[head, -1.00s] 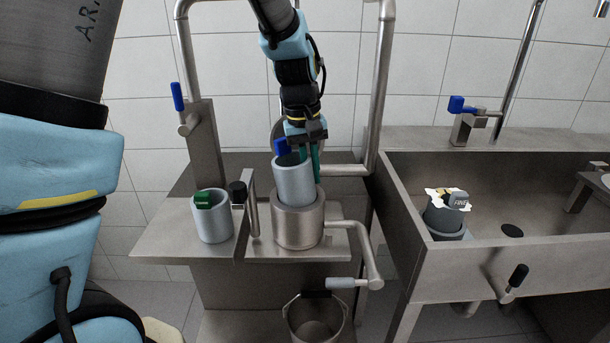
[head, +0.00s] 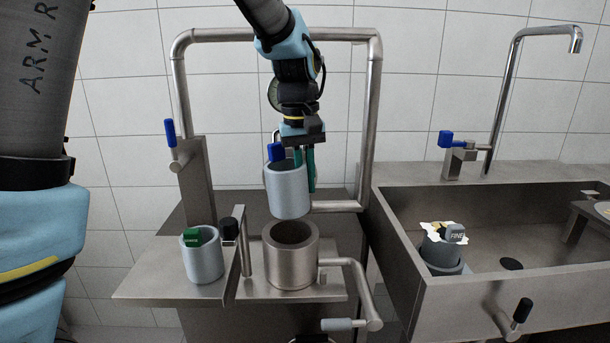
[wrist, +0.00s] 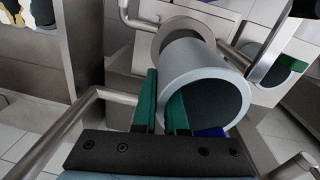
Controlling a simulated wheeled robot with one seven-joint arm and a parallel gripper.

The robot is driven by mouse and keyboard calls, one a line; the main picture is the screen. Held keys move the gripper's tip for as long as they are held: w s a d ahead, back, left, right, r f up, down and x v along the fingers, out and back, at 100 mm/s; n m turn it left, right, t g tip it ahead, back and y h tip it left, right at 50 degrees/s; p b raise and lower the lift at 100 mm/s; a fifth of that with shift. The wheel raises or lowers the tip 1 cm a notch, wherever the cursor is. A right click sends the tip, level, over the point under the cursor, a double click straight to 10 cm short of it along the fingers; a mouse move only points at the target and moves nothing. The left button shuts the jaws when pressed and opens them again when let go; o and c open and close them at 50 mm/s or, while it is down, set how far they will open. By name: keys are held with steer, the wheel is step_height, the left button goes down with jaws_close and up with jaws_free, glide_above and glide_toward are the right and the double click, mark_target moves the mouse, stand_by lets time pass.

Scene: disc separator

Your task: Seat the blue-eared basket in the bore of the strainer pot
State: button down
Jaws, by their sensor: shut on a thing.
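The blue-eared basket (head: 286,192) is a pale grey cylinder with a blue ear at its rim. My gripper (head: 305,168) is shut on its right wall, one teal finger inside the rim and one outside. The basket hangs nearly upright above the strainer pot (head: 291,268), a steel cylinder whose dark open bore shows. A gap shows between the basket's bottom and the pot's rim. In the wrist view the basket (wrist: 198,80) covers part of the pot (wrist: 170,38). The basket's far wall contact and exact centring over the bore cannot be told.
A green-eared basket (head: 204,260) stands left on the steel bench. A post with a black knob (head: 229,229) stands between it and the pot. A pipe frame (head: 372,120) rises behind. A dark basket labelled FINE (head: 441,252) sits in the sink (head: 500,285) at right.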

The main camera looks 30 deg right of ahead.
mark_target(308, 200)
steer(key=shift+t+y, duration=0.3)
steer(key=shift+s+d+f+b, duration=0.15)
steer(key=shift+f+b, duration=0.45)
steer(key=shift+f, duration=1.75)
steer(key=shift+p, duration=0.65)
steer(key=shift+f+b, duration=1.2)
steer(key=shift+f, duration=0.9)
steer(key=c, duration=0.9)
jaws_free()
step_height(308, 200, up, 11)
steer(key=shift+s+f+b, duration=0.1)
steer(key=shift+s+b, duration=0.05)
steer(key=shift+b, duration=0.2)
